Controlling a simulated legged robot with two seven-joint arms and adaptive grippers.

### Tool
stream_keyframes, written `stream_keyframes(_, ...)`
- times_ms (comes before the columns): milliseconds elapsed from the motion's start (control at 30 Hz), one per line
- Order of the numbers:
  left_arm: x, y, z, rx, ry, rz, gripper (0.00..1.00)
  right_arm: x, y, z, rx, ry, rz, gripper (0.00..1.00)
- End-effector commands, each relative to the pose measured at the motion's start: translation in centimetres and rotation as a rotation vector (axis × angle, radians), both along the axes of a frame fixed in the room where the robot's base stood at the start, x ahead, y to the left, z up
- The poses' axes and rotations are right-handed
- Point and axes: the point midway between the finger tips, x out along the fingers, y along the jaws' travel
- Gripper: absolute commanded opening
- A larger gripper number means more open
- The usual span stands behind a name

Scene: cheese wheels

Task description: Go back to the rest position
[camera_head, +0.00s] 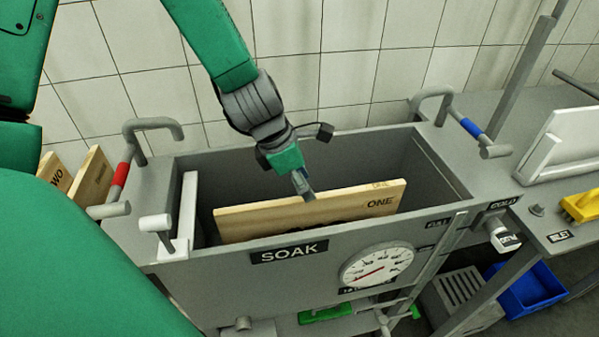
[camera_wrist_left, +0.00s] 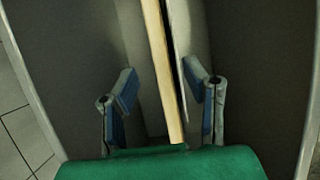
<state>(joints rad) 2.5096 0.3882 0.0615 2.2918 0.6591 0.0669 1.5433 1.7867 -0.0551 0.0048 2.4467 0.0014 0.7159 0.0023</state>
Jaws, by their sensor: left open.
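The board stands on edge inside the tank. In the left wrist view the gripper (camera_wrist_left: 160,92) is open, with its two blue-padded fingers apart on either side of the board's top edge (camera_wrist_left: 160,70). The fingers do not appear to touch the board. My right gripper does not show in either view.
Two boards (camera_head: 90,183) stand left of the tank. Red-handled (camera_head: 120,180) and blue-handled (camera_head: 472,130) taps rise at its ends. A dial (camera_head: 377,268) is on the front. A white board (camera_head: 560,145) and yellow object (camera_head: 582,206) are on the right bench. A blue bin (camera_head: 530,290) sits below.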

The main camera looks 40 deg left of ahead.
Motion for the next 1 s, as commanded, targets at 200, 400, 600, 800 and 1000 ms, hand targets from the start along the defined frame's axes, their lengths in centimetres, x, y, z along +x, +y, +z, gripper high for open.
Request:
stream_keyframes(200,-0.7,0.6,2.3,0.000,0.000,-0.001,0.41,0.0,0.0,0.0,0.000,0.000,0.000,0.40)
stream_keyframes(400,-0.8,0.8,2.8,-0.001,0.001,0.000,0.41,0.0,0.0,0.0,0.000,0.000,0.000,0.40)
stream_keyframes(600,-0.8,0.8,3.8,-0.001,0.001,0.000,0.41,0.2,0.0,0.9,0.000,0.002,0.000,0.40)
stream_keyframes(800,-0.9,0.7,7.6,-0.001,0.000,0.000,0.41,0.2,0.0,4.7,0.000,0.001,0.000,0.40)
stream_keyframes(1000,-0.8,0.8,10.1,-0.001,0.001,0.000,0.41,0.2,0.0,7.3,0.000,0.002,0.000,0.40)
